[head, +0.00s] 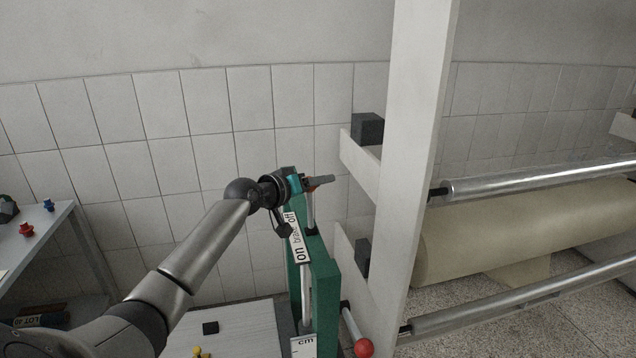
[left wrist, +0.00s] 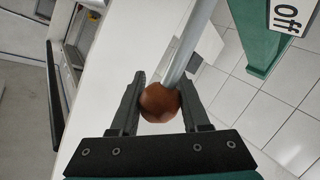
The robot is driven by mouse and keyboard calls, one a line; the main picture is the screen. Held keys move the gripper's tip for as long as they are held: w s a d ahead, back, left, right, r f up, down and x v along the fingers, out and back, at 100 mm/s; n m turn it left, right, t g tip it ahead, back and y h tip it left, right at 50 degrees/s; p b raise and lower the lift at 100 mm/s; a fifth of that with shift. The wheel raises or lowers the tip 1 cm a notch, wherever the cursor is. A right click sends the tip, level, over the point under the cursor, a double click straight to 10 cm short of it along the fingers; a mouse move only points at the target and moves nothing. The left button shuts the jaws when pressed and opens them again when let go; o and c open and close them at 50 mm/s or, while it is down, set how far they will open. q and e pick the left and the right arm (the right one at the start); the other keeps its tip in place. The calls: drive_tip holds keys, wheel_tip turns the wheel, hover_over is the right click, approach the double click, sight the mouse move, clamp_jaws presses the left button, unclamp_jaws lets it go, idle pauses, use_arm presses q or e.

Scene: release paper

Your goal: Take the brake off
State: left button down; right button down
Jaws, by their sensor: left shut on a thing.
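The brake lever is a grey rod (head: 309,212) with a red ball knob (head: 313,183) at its top, on a green stand (head: 324,290). A white label (head: 296,238) on the stand reads "on", "brake", "off", with "off" at the far end. The lever stands near the "off" end. My left gripper (head: 320,182) is shut on the knob. In the left wrist view the knob (left wrist: 160,102) sits between the two dark fingers. The rod (left wrist: 188,42) runs up from it, and the "off" label (left wrist: 289,16) shows at top right. My right gripper is out of view.
A second rod with a red ball (head: 363,348) sticks out low beside the stand. A white frame post (head: 412,150) stands right of it, with metal rollers (head: 540,180) and a paper roll (head: 520,232). A grey shelf (head: 85,240) is at left.

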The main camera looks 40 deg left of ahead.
use_arm(q)
drive_tip(key=shift+s+d+f, duration=0.1)
drive_tip(key=shift+f, duration=0.7)
drive_tip(key=c, duration=0.7)
unclamp_jaws()
drive_tip(key=shift+o, duration=1.4)
drive_tip(key=shift+r, duration=0.1)
drive_tip(key=shift+o, duration=0.2)
drive_tip(key=shift+r, duration=0.2)
drive_tip(key=shift+a, duration=0.2)
drive_tip(key=b+v, duration=0.1)
drive_tip(key=v, duration=1.4)
drive_tip(key=shift+r, duration=0.15)
